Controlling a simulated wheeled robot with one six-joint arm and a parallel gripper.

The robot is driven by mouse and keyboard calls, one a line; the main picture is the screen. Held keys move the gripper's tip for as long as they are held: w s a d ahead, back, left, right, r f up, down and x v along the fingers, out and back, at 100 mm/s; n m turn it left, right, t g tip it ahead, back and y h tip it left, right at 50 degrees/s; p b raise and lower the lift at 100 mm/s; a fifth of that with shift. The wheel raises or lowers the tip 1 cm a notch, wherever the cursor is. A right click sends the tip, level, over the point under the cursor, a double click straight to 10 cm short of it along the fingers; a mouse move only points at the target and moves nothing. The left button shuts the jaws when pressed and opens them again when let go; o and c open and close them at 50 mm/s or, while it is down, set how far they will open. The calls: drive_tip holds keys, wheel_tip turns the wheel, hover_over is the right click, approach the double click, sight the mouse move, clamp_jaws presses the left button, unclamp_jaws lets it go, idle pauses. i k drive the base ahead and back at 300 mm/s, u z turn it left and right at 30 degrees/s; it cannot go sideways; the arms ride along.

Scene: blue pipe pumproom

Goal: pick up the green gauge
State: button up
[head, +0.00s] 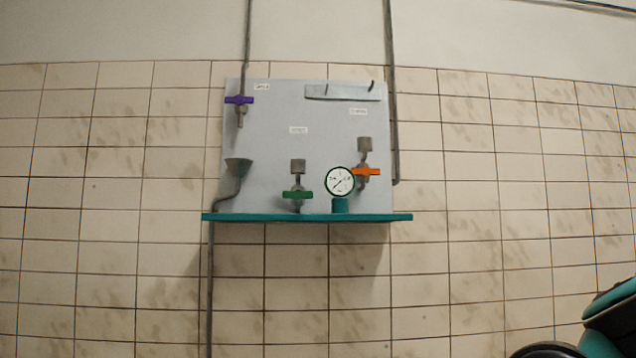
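The green gauge (340,182) has a round white dial with a dark green rim and a dark needle. It appears upright on a short teal base (340,205) on the teal shelf (240,217), right of the shelf's middle. Its dial overlaps the left end of the orange valve handle in the picture; I cannot tell whether they touch. My gripper is not in view. Dark and teal parts at the lower right corner look like part of my own body.
A grey panel (270,120) on the tiled wall carries a green-handled valve (298,195) left of the gauge, an orange-handled valve (366,171) just right of it, and a purple-handled valve (239,100) at upper left. The shelf's right end is clear.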

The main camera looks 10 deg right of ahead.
sight(339, 182)
drive_tip(key=u, duration=0.45)
drive_tip(key=k, duration=1)
drive_tip(key=u, duration=0.9)
drive_tip(key=i, duration=1.75)
drive_tip(key=z, duration=1)
drive_tip(key=i, duration=0.65)
drive_tip(key=z, duration=0.6)
